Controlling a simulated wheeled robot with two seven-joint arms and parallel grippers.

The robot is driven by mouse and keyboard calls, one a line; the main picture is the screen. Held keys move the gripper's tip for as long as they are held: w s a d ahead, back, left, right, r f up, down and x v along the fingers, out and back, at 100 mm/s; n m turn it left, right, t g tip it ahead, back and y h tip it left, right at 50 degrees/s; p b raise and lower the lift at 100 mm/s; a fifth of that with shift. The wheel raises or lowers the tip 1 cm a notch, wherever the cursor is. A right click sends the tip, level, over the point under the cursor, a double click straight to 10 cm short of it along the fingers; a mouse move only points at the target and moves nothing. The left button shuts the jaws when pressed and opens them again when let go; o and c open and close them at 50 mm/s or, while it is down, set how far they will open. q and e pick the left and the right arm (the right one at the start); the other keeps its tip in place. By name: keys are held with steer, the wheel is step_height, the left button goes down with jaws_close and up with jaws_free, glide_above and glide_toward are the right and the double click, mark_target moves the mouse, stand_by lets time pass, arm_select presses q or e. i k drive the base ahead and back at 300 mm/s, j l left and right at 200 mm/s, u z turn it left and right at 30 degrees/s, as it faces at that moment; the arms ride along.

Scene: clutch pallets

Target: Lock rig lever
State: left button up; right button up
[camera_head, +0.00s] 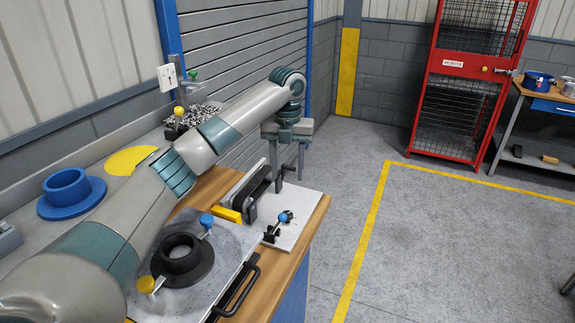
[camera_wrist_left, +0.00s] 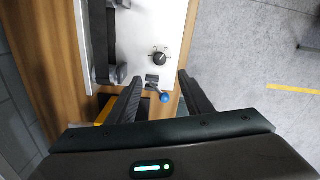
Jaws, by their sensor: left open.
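The rig lever has a blue ball knob (camera_head: 284,216) and a black base, on a white plate (camera_head: 305,205) at the right end of the wooden bench. In the left wrist view the blue knob (camera_wrist_left: 165,97) shows between and below my open fingers, near the plate's edge. My left gripper (camera_head: 293,172) points down above the far part of the bench end in the head view. In the left wrist view its fingers (camera_wrist_left: 160,82) are spread wide and empty; contact with the lever cannot be seen. My right gripper is in no view.
A grey pallet (camera_head: 225,262) with a black ring (camera_head: 182,260), blue and yellow knobs and a black handle lies beside the plate. A black bracket (camera_head: 258,190) stands on the plate. A blue flanged part (camera_head: 70,195) sits at left.

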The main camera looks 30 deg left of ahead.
mark_target(277, 225)
steer(key=k+l, duration=0.2)
steer(key=l, duration=0.2)
steer(key=k+l, duration=0.45)
steer(key=l, duration=0.3)
